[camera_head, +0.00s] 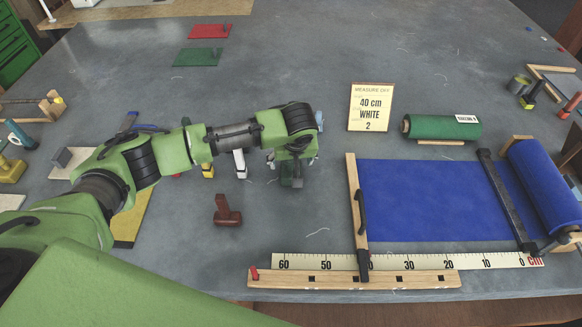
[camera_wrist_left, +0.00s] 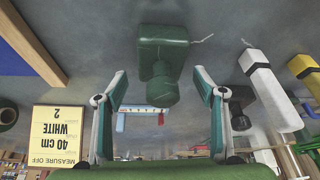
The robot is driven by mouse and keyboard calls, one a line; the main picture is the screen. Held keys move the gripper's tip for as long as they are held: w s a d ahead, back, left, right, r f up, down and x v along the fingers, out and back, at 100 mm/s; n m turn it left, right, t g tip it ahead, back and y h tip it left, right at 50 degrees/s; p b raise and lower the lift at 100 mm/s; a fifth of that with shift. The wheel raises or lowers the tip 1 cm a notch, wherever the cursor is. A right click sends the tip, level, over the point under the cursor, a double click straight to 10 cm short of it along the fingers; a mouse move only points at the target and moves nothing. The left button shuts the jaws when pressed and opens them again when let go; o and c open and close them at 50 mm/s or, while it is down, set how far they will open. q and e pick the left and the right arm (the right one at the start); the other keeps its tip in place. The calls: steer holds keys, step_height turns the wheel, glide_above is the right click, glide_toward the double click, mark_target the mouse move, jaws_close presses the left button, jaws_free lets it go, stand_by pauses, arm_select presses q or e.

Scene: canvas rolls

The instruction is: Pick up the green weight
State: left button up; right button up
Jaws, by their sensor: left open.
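The green weight (camera_head: 291,182) stands on the grey table, left of the blue canvas. It is dark green with a block base and a knob handle. In the left wrist view the weight (camera_wrist_left: 163,50) shows at the top middle, its handle pointing down between my fingers. My left gripper (camera_head: 293,160) hangs just above the weight and hides part of it. In the wrist view my left gripper (camera_wrist_left: 160,78) is open, a finger on each side of the handle, with gaps visible. My right gripper is not in view.
A sign (camera_head: 371,107) and a green roll (camera_head: 441,128) are behind.

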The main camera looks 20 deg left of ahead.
arm_select(q)
steer(key=shift+x, duration=1.15)
steer(key=c, duration=1.2)
steer(key=shift+w+r, duration=0.1)
steer(key=shift+c, duration=0.2)
steer(key=shift+r, duration=0.15)
